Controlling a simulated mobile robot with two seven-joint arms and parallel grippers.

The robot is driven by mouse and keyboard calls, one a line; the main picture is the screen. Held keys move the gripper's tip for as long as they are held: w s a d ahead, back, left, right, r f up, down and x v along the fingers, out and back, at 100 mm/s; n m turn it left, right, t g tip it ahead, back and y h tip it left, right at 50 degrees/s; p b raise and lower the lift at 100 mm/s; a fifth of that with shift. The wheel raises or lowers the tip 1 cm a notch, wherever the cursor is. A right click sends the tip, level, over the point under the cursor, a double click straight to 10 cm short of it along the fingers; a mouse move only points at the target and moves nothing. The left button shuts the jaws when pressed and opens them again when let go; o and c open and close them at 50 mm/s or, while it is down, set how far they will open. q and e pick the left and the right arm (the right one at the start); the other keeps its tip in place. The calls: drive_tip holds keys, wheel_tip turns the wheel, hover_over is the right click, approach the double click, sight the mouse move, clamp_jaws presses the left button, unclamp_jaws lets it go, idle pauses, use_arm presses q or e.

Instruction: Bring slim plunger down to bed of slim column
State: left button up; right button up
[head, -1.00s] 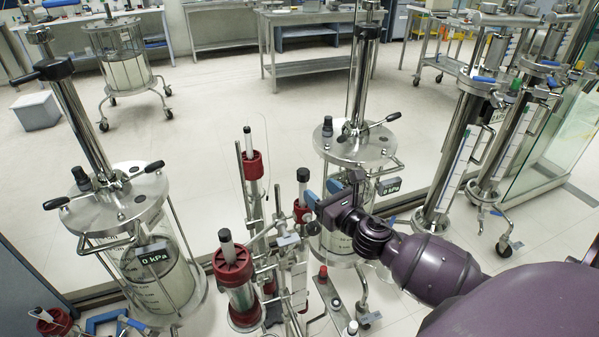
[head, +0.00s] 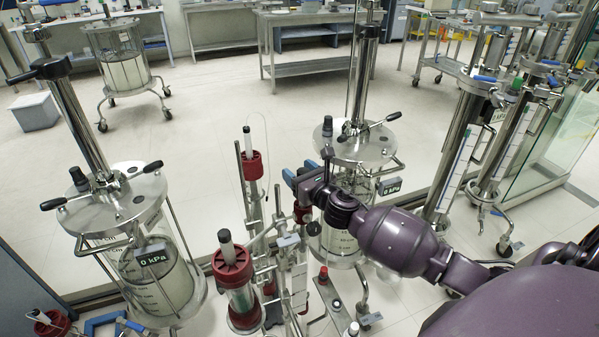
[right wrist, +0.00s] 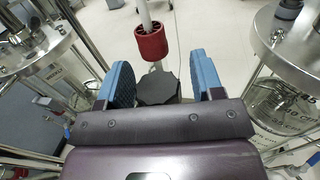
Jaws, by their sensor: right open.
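Several slim glass columns with red collars stand in the middle of the head view. A thin one (head: 253,168) has a pale rod, and a wider one (head: 232,268) has a grey-topped rod. I cannot tell for sure which is the slim column. My right gripper (head: 298,176) is open above it. In the right wrist view a dark faceted knob (right wrist: 157,88), perhaps the slim plunger's top, shows between the blue fingers, with gaps on both sides. My left gripper is out of view.
Large steel-lidded columns stand at left (head: 110,205) and just behind my right gripper (head: 352,150), with handles sticking out. Tall steel columns and a glass tank (head: 560,150) are at right. The floor behind is clear up to a steel table (head: 310,70).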

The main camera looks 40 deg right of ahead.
drive_tip(key=shift+c, duration=0.4)
clamp_jaws()
drive_tip(key=shift+f, duration=0.7)
drive_tip(key=shift+o, duration=0.4)
unclamp_jaws()
drive_tip(key=shift+s, duration=0.1)
drive_tip(key=s, duration=1)
drive_tip(key=shift+s, duration=0.35)
